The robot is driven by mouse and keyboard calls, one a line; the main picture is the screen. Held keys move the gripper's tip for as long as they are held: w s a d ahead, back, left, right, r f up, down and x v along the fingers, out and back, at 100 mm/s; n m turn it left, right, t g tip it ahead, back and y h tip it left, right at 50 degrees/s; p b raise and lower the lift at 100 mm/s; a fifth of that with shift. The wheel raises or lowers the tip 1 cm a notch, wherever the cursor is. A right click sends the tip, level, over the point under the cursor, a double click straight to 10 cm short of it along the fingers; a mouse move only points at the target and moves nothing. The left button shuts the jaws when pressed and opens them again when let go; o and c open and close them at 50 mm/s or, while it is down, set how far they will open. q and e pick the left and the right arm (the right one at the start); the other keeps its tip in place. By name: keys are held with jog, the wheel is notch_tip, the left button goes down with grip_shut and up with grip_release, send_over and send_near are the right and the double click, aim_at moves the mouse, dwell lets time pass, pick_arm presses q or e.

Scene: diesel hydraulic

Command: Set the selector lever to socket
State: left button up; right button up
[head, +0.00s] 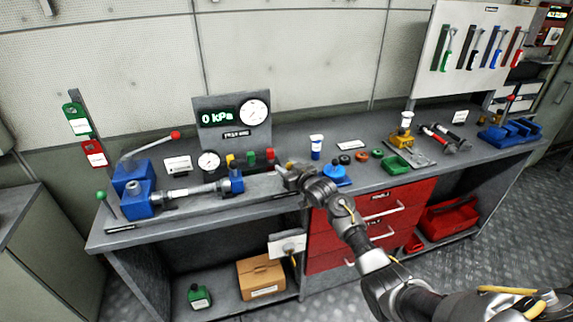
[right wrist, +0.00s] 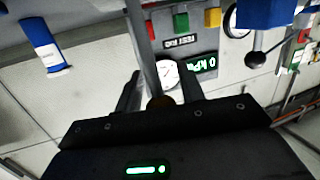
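A slim grey lever (right wrist: 143,45) with a dark brown knob (right wrist: 160,102) appears between the fingers of my right gripper (right wrist: 160,92) in the right wrist view. It looks like the selector lever, but no label is readable. The two fingers stand apart on either side of it, and I see no contact. In the head view my right gripper (head: 288,170) is over the bench, at the right end of the rig's rod (head: 195,189), and hides most of this spot. The lever's setting and the socket mark cannot be made out. My left gripper is not in view.
A blue block with a black-knobbed lever (right wrist: 256,58) is close by. Behind stand yellow, green and red blocks (head: 250,158) and a 0 kPa gauge panel (head: 232,122). A red-knobbed pump handle (head: 150,144) is left.

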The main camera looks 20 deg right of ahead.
jog(key=shift+o, duration=1.1)
jog(key=shift+w+d, duration=0.15)
jog(key=shift+w, duration=0.15)
jog(key=shift+s+r, duration=0.25)
jog(key=shift+r, duration=0.15)
jog(key=b+v, duration=0.2)
jog(key=v, duration=0.8)
jog(key=shift+s, duration=0.2)
jog(key=shift+f, duration=0.2)
jog(key=shift+c, duration=0.4)
